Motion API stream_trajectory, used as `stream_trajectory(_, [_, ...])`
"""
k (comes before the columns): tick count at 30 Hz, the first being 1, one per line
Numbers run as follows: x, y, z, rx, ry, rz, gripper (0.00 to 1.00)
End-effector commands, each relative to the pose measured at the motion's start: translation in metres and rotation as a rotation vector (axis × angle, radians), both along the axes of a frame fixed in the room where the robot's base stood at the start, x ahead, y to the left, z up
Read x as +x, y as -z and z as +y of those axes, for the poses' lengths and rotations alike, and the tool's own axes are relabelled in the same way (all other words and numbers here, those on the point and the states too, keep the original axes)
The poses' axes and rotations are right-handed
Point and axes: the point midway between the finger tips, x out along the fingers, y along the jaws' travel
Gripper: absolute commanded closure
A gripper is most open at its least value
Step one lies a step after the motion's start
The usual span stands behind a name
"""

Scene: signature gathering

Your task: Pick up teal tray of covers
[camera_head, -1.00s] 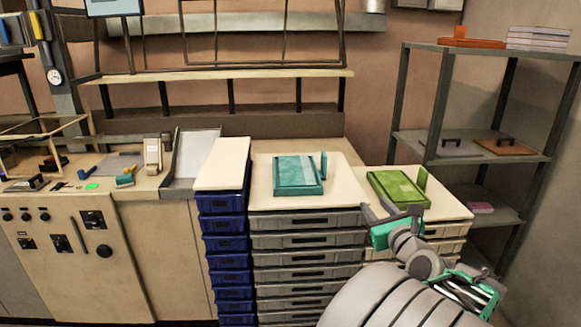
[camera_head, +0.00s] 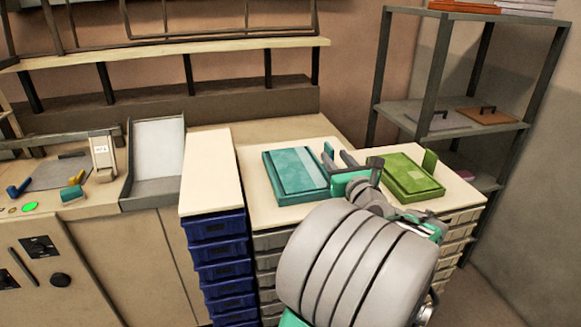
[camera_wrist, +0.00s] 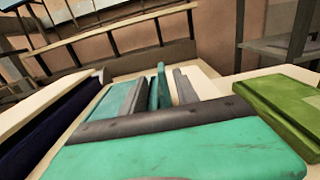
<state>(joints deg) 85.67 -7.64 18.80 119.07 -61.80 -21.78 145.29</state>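The teal tray (camera_head: 275,184) lies flat on the pale top of the middle drawer stack, with a lighter teal layer of covers (camera_head: 301,172) in it. An upright teal tab (camera_head: 328,149) stands at its right side. My gripper (camera_head: 338,156) is at that tab. In the wrist view, the grey fingers of my gripper (camera_wrist: 158,91) are apart, one on each side of the teal tab (camera_wrist: 160,84). I cannot tell whether either finger touches it. The tray's near right part is hidden behind my gripper.
A green tray (camera_head: 414,178) with its own upright tab sits close to the right of my gripper. A blue drawer stack (camera_head: 219,255) with a bare pale top (camera_head: 211,165) stands to the left. A grey shelf rack (camera_head: 450,122) stands behind at the right.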

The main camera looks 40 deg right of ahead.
Motion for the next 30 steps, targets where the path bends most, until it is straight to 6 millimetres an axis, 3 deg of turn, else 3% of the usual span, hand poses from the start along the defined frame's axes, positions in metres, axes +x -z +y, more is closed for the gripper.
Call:
stream_trajectory(9, [0.044, -0.002, -0.028, 0.002, -0.004, 0.000, 0.64])
stream_trajectory(17, [0.048, 0.000, -0.031, -0.001, 0.001, -0.001, 0.64])
stream_trajectory(30, [0.048, 0.000, -0.031, 0.001, 0.000, -0.001, 1.00])
